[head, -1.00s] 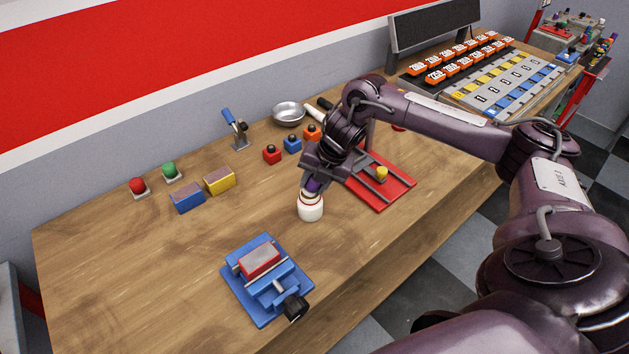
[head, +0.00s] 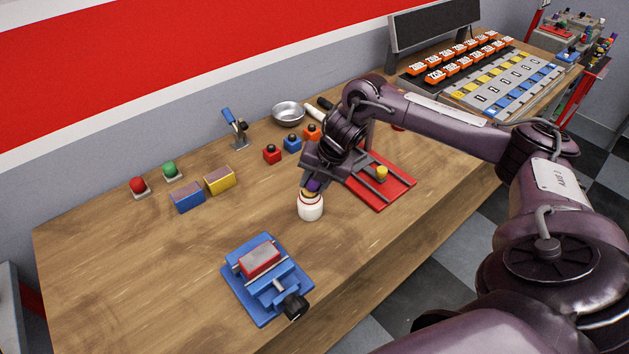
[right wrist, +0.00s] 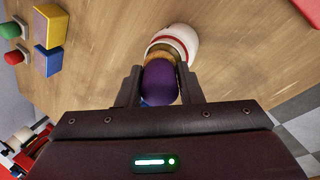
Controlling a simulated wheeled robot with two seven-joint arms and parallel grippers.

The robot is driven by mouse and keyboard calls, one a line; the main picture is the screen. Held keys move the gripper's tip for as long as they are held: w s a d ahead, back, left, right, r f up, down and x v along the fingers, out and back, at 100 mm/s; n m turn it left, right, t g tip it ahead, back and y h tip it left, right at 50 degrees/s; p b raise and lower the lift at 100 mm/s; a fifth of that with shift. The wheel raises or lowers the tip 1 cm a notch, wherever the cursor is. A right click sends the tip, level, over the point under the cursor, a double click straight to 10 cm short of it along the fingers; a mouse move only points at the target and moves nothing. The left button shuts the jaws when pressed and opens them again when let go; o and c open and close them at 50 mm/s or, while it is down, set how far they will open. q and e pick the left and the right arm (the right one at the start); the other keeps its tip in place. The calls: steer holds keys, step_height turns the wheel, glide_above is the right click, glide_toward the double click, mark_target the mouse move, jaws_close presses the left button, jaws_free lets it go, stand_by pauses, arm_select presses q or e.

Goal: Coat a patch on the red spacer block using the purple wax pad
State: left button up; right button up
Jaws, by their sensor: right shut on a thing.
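The red spacer block (head: 260,259) sits in the jaws of the blue vise (head: 268,316), with a grey patch on its top face. My right gripper (head: 313,184) is shut on the purple wax pad (right wrist: 160,84), at its rounded purple part. A tan collar (right wrist: 164,57) shows below the purple part. Beyond it is a white round piece with a red ring (head: 310,209), also in the right wrist view (right wrist: 176,40). I cannot tell whether this white piece is a separate pot or joined to the pad. My left gripper is out of view.
Blue (head: 187,200) and yellow (head: 219,181) blocks stand left of the gripper, near red (head: 138,185) and green (head: 170,169) buttons. A red tray (head: 395,196) lies right of the gripper. A metal bowl (head: 288,114) stands behind. The table between gripper and vise is clear.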

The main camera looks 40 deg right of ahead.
steer(key=shift+s, duration=0.1)
step_height(320, 180, up, 7)
steer(key=p, duration=0.6)
stand_by(0.8)
